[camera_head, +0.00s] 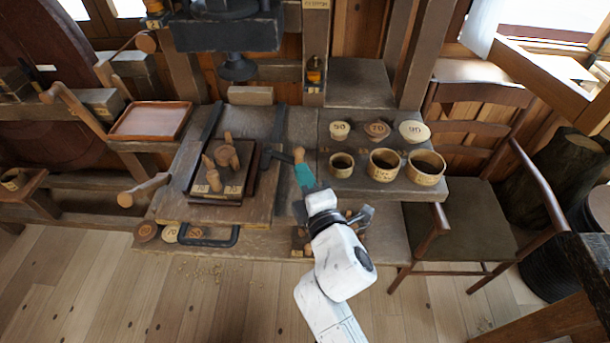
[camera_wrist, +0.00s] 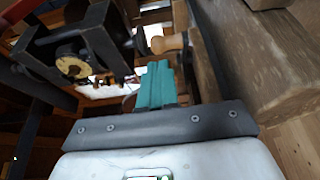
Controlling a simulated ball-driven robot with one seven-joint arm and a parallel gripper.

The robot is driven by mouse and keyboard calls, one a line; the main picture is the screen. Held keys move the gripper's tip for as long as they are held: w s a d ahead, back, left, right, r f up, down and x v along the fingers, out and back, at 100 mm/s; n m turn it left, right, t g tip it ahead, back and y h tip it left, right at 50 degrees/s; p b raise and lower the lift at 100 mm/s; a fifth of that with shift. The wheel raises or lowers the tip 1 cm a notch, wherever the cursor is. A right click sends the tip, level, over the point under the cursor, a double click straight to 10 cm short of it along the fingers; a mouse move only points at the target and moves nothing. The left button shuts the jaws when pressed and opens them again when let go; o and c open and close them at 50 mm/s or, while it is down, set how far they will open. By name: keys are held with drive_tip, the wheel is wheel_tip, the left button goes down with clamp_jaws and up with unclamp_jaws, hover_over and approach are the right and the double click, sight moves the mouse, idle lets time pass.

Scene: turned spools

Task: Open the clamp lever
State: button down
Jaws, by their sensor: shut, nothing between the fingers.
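The clamp lever (camera_head: 280,156) is a dark bar at the right side of the dark fixture board (camera_head: 232,200), with a pale wooden knob (camera_head: 299,154) on its right end. The knob also shows in the wrist view (camera_wrist: 170,43), just past the fingertips, beside a dark metal frame (camera_wrist: 80,48). My gripper (camera_head: 301,168) has teal fingers, pressed together with nothing between them. Its tips are at or very near the knob; I cannot tell whether they touch. In the wrist view my gripper (camera_wrist: 158,66) points toward the knob. Part of the lever is hidden in the wrist view.
Turned wooden pieces (camera_head: 222,160) stand on the fixture board. Several cups (camera_head: 384,164) and lids numbered 50, 70 and 90 (camera_head: 414,131) sit on the shelf to the right. A reddish tray (camera_head: 152,121) is at left. A chair (camera_head: 462,225) stands at right.

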drive_tip(key=d+p+v, duration=0.2)
drive_tip(key=v, duration=0.8)
drive_tip(key=shift+w+p, duration=0.25)
drive_tip(key=shift+p, duration=0.1)
drive_tip(key=shift+d, duration=0.1)
drive_tip(key=s+d+f+m+g+h, duration=0.3)
drive_tip(key=s+d+f+m+h, duration=0.15)
drive_tip(key=d+m, duration=0.35)
drive_tip(key=s+d+f+m+g+h, duration=0.35)
drive_tip(key=d+f+m, duration=0.2)
drive_tip(key=d, duration=0.45)
drive_tip(key=s+d+f+m+g, duration=0.2)
drive_tip(key=s+m+g, duration=0.2)
drive_tip(key=s, duration=0.5)
drive_tip(key=s+d+f+m+g+y, duration=0.1)
drive_tip(key=s+m+g, duration=0.4)
drive_tip(key=s, duration=0.5)
drive_tip(key=shift+d+f+y, duration=0.3)
drive_tip(key=shift+d+f, duration=0.4)
drive_tip(key=shift+f, duration=0.1)
